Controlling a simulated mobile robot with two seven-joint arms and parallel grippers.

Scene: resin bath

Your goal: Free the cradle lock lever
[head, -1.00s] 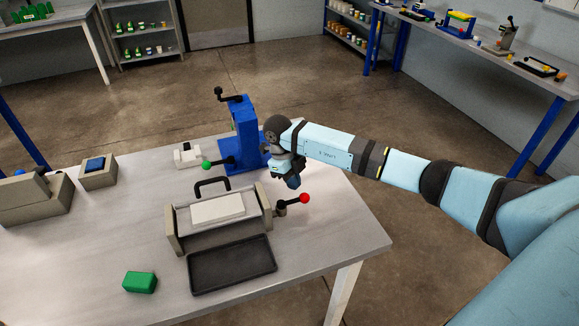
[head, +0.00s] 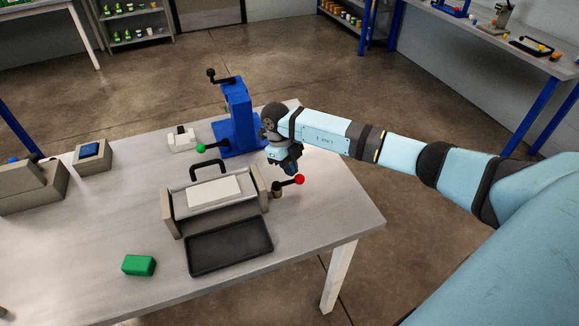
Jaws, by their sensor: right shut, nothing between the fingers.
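The cradle (head: 171,213) is a grey, open-topped frame on the table with a white block (head: 214,191) inside and a black handle (head: 208,168) at its back. A lever with a red ball end (head: 299,180) sticks out to the right from the cradle's right side. My right gripper (head: 291,171) points down just behind and beside the red ball. It is shut and holds nothing. In this view it overlaps or nearly meets the lever, and I cannot tell whether they touch. My left gripper is not in view.
A blue press (head: 239,115) with a green-ended lever (head: 201,148) stands behind the cradle. A black tray (head: 229,247) lies in front, with a green block (head: 139,265) to its left. Grey fixtures (head: 92,158) stand at the left. The table's right part (head: 335,215) is clear.

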